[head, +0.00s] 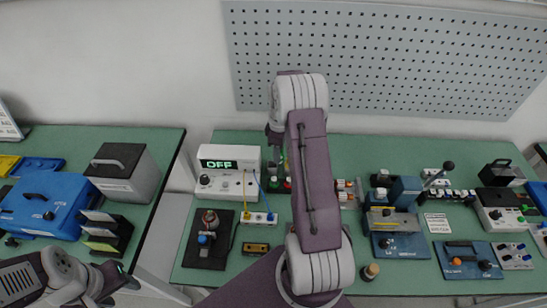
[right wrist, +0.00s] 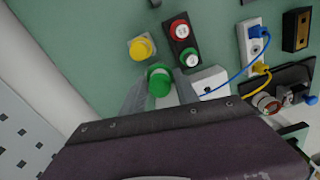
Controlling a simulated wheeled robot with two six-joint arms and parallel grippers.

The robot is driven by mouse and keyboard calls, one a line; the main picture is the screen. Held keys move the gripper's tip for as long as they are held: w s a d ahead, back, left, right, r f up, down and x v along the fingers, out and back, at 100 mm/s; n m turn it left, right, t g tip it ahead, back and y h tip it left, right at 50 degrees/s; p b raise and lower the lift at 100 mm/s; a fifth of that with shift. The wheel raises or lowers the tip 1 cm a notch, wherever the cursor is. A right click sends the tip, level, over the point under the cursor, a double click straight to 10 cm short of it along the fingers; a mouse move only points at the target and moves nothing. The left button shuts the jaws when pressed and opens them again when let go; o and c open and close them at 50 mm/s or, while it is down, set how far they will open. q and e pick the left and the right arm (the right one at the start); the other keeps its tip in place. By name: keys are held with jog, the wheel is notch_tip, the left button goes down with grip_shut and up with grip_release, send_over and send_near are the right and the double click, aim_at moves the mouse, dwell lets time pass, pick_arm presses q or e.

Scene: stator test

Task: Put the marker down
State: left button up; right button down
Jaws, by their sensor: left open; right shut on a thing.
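The marker (right wrist: 158,80), seen nearly end-on as a round green shape, sits between the fingers of my right gripper (right wrist: 160,90) in the right wrist view. The gripper is shut on it. In the head view my right gripper (head: 276,140) is over the back of the middle bench, right of the power unit; my own arm hides much of that spot. I cannot tell whether the marker touches the bench. My left gripper (head: 115,284) is open and empty at the lower left.
A motor plate (head: 207,240) and a blue press (head: 398,242) are on the green bench. A perforated panel (head: 390,55) is behind.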

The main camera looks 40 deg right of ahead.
jog(key=w+f, duration=0.1)
jog(key=w+f+p, duration=0.1)
jog(key=f, duration=0.1)
jog(key=w+f, duration=0.1)
jog(key=f, duration=0.1)
jog(key=shift+a+f, duration=0.25)
jog(key=shift+a, duration=0.1)
jog(key=shift+w+f, duration=0.1)
pick_arm(q)
jog(key=shift+a+r, duration=0.3)
jog(key=shift+r, duration=0.35)
pick_arm(e)
jog(key=shift+a, duration=0.1)
jog(key=shift+f, duration=0.35)
jog(key=c, duration=0.9)
grip_release()
pick_arm(q)
jog(key=shift+f, duration=0.2)
pick_arm(e)
jog(key=shift+r, duration=0.1)
